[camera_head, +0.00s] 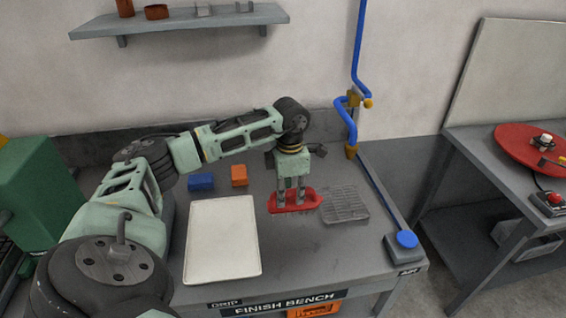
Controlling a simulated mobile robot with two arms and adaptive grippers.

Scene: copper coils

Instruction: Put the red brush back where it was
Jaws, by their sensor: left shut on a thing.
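The red brush (308,203) is on or just above the grey finish bench (300,258), right of the middle; I cannot tell whether it touches the bench top. My left gripper (290,200) points down over it and is shut on it, with the fingers hiding part of its middle. A grey ribbed rack or mat (345,204) lies right beside the brush's right end. My right gripper is not in view.
A white tray (222,240) lies left of the brush. A blue block (201,182) and an orange block (239,176) sit behind it. A blue pipe (359,45) and a blue-tipped lever (406,239) stand at the right. The front bench area right of the tray is clear.

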